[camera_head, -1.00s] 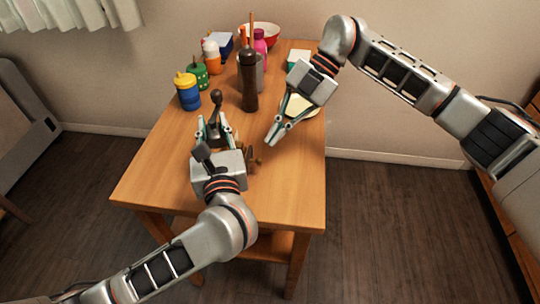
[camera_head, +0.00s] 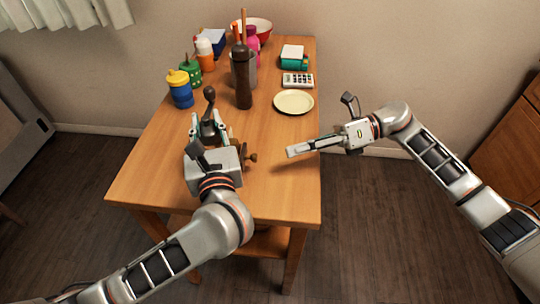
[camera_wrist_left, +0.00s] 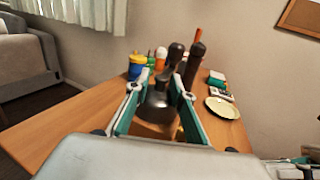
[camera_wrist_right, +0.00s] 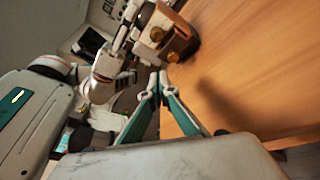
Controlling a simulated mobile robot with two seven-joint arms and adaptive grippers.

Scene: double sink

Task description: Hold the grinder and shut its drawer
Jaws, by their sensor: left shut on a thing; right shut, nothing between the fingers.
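The grinder (camera_head: 209,127) stands near the table's left side, with a dark metal dome and a crank with a dark knob. Its dome also shows in the left wrist view (camera_wrist_left: 158,103). My left gripper (camera_head: 210,130) is shut around it and hides much of its body. The wooden drawer (camera_head: 249,158) sticks out to the right of the grinder, with a small knob; how far it is open is hard to tell. In the right wrist view the drawer (camera_wrist_right: 181,42) is beyond the fingertips. My right gripper (camera_head: 290,152) is shut and empty, to the right of the drawer, apart from it.
A tall brown mill (camera_head: 243,82) stands behind the grinder. A blue cup with a yellow lid (camera_head: 181,92) is at the left edge. A cream plate (camera_head: 293,102) and a calculator (camera_head: 298,80) lie at the right. The table front (camera_head: 265,200) is clear.

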